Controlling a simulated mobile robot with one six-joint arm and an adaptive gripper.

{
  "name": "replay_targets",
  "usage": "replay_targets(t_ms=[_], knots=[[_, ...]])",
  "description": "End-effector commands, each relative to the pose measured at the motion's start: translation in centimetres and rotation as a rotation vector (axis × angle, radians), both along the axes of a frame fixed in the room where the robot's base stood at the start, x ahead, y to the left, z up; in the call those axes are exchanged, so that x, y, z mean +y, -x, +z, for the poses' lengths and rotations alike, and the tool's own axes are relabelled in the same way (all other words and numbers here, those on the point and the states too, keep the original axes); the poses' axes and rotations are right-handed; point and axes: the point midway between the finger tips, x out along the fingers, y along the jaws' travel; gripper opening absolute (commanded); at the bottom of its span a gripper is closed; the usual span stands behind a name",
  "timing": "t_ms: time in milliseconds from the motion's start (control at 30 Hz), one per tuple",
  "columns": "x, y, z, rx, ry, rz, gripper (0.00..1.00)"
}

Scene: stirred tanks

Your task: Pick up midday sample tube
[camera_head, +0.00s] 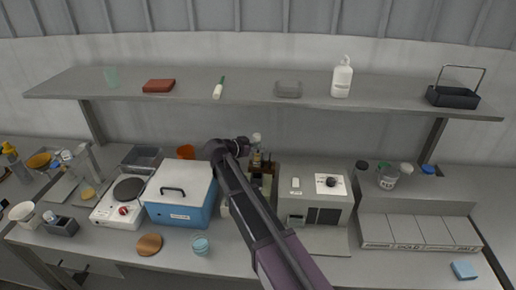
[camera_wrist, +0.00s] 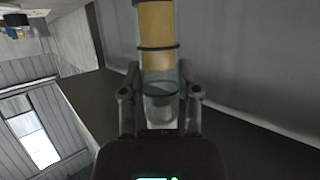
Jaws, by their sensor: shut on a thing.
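A clear sample tube (camera_wrist: 158,38) with amber contents and dark bands stands between the fingers of my gripper (camera_wrist: 160,98) in the wrist view. The fingers are shut on its clear lower part. No label naming it as midday can be read. In the head view my arm reaches over the middle of the bench. A small brown rack (camera_head: 268,181) with tubes in it is partly hidden behind my arm. A pale cap (camera_head: 256,137) shows just above the rack; I cannot tell whether it belongs to the held tube.
A blue box with a white lid (camera_head: 181,190) stands left of the rack. A beige instrument (camera_head: 313,199) stands close on the right. A shelf (camera_head: 250,93) with bottles and small items runs above.

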Motion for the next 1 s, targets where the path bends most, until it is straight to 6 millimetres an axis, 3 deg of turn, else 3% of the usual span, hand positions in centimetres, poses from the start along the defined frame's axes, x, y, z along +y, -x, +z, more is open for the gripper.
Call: replay_targets(t_ms=[767, 1000], knots=[[0.0, 0.0, 0.4, 0.0, 0.0, 0.0, 0.0], [0.0, 0.0, 1.3, 0.0, 0.0, 0.0, 0.0]])
